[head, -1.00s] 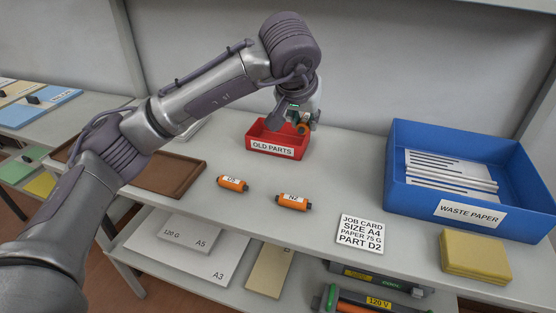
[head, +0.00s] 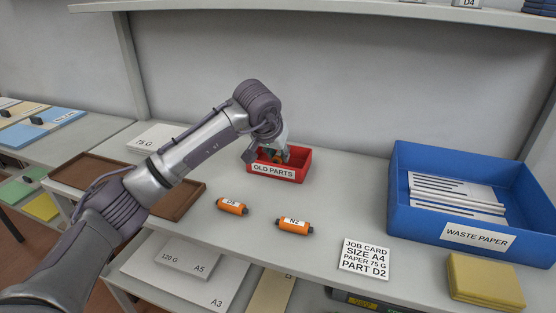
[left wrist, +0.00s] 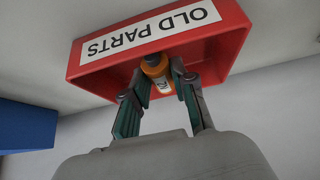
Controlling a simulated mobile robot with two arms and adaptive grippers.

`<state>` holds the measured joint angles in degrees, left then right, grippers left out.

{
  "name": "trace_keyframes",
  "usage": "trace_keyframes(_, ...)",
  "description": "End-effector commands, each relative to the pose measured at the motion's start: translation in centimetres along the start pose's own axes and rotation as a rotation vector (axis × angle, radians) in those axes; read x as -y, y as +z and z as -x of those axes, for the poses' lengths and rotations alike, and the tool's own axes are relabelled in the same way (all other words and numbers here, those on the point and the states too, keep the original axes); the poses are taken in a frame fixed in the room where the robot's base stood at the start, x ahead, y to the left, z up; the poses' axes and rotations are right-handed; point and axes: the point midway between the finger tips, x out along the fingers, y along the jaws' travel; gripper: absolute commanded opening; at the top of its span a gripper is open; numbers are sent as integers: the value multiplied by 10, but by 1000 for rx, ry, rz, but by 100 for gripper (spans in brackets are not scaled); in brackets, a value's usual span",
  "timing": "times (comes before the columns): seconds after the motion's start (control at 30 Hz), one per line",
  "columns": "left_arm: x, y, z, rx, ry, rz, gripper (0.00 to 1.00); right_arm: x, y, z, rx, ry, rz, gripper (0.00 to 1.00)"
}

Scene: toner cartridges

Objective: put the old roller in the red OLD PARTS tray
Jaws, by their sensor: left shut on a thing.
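The red OLD PARTS tray (head: 299,176) stands at the back middle of the worktop. It also shows in the left wrist view (left wrist: 232,50). My left gripper (head: 278,157) is at the tray's opening, with its fingers partly hidden by the arm and the tray front. It is shut on an orange roller (left wrist: 156,66), which sits between the fingertips inside the tray's outline in the left wrist view. The roller's label is turned and cannot be fully read. I cannot tell whether the roller touches the tray floor. My right gripper is not in view.
Two orange rollers, one (head: 231,206) with a hard-to-read label and one marked N2 (head: 294,226), lie in front of the tray. A blue WASTE PAPER bin (head: 480,221) stands right. A job card (head: 364,258), yellow pad (head: 484,282) and brown tray (head: 178,204) lie around.

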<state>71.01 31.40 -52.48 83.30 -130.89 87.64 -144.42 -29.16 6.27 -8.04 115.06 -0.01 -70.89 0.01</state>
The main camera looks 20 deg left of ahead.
Motion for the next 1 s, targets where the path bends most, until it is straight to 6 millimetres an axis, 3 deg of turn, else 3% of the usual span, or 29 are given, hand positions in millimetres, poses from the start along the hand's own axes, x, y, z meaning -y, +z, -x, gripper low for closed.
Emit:
trace_keyframes(0.1, 0, 9, -14, 1, 1, 0, 0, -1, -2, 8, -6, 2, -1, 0)
trace_keyframes(0.47, 0, 10, -16, -1, 0, 0, 0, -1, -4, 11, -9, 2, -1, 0)
trace_keyframes(0.5, 0, 10, -15, -1, 1, 0, 31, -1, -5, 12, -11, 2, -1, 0)
trace_keyframes(0.63, 0, 10, -15, -1, 0, 0, 51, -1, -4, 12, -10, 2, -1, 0)
trace_keyframes(1.0, 0, 8, -11, -1, 0, 0, 51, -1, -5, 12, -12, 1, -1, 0)
